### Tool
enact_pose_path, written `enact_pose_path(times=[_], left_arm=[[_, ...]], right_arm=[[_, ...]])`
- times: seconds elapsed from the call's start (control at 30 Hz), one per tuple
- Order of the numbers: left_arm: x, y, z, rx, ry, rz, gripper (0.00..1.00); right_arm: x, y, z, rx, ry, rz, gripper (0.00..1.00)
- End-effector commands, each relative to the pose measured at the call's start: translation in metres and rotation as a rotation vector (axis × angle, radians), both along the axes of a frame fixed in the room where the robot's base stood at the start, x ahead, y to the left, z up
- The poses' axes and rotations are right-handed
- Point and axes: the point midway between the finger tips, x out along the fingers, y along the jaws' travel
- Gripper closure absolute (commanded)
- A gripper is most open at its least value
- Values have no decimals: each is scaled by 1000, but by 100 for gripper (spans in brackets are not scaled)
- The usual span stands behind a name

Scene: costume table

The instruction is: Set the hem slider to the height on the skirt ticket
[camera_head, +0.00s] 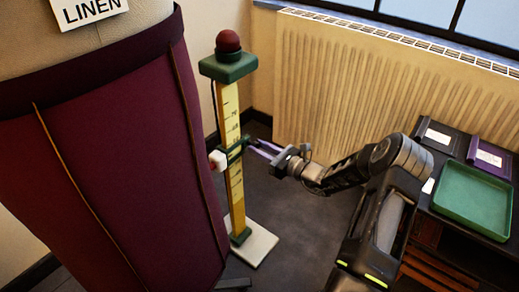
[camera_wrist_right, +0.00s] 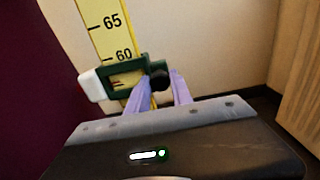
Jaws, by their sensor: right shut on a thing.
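The yellow hem gauge (camera_head: 230,115) stands upright on a white base beside a dress form wearing a dark maroon skirt (camera_head: 105,150). Its green slider (camera_wrist_right: 122,79), with a white block on the left and a black knob (camera_wrist_right: 159,77) on the right, sits just below the 60 mark; 65 is higher up. My right gripper (camera_head: 257,148) is shut on the black knob, its purple fingers (camera_wrist_right: 161,92) on either side of it. A white card (camera_head: 88,10) at the top of the skirt reads LINEN; no height shows on it. My left gripper is out of view.
A green tray (camera_head: 474,201), a dark box (camera_head: 440,137) and a purple box (camera_head: 490,157) with white labels stand on a dark cabinet at right. A radiator (camera_head: 340,85) is behind. The gauge has a green cap and red ball (camera_head: 228,41) on top.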

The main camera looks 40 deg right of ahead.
Motion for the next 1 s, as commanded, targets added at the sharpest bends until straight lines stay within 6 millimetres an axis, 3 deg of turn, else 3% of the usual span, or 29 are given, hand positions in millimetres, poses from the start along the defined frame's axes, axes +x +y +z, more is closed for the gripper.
enact_pose_path(times=[0.43, 0.8, 1.0], left_arm=[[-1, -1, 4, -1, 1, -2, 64], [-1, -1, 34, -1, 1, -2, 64], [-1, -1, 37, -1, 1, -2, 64]], right_arm=[[0, 0, 6, 1, -2, -1, 100], [0, -1, 40, -1, -3, 0, 100], [0, -1, 44, 0, -2, -1, 100]])
